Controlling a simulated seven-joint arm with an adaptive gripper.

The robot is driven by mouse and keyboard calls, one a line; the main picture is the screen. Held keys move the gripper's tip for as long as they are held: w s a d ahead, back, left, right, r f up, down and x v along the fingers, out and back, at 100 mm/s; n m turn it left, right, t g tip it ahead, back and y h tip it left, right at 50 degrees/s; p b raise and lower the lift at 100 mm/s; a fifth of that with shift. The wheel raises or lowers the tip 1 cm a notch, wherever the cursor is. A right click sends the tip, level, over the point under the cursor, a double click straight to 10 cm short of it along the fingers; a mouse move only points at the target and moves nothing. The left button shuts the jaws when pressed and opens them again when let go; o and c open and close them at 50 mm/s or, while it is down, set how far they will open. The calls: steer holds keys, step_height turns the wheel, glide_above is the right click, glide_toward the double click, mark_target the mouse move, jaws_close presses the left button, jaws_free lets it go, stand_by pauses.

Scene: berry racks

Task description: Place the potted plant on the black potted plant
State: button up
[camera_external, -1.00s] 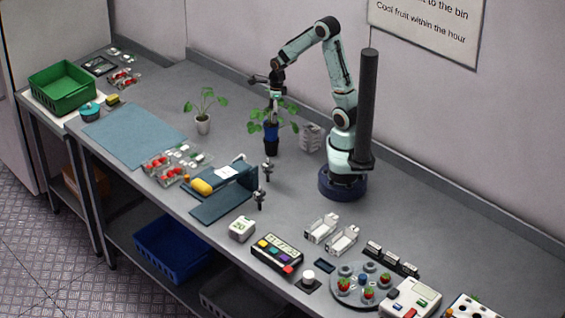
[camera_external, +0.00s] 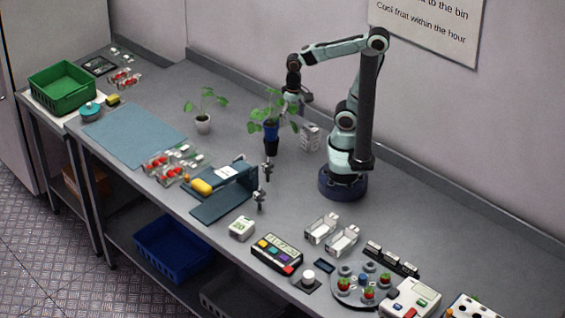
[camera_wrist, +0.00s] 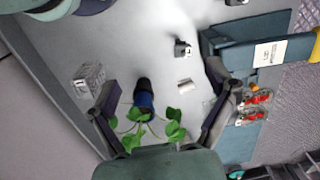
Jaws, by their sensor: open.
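The potted plant, a blue pot (camera_external: 271,130) with broad green leaves, sits upright on the black pot (camera_external: 271,147) on the bench. Whether it is nested inside or resting on the rim is hard to tell. A second leafy plant in a white pot (camera_external: 203,125) stands to the left. My gripper (camera_external: 292,100) is just behind and right of the blue-potted plant's leaves, open. In the wrist view the blue pot (camera_wrist: 144,101) and the black pot (camera_wrist: 143,84) show between the spread fingers, with leaves (camera_wrist: 172,125) close to the palm. The fingers appear apart from the pot.
A grey-white block (camera_external: 310,137) stands right of the black pot. A blue stand with a yellow item (camera_external: 202,187) and small dark posts (camera_external: 267,170) are in front. A blue mat (camera_external: 130,133) lies left. The wall runs close behind.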

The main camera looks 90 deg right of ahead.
steer(key=s+a+n, duration=0.1)
steer(key=n, duration=0.2)
steer(key=s+a+n, duration=0.1)
steer(key=s+n, duration=0.1)
steer(key=n, duration=0.1)
steer(key=s+a+n, duration=0.1)
steer(key=n, duration=0.3)
steer(key=shift+s+a+r+g, duration=0.1)
steer(key=shift+s+a+g, duration=0.15)
steer(key=shift+s+g, duration=0.05)
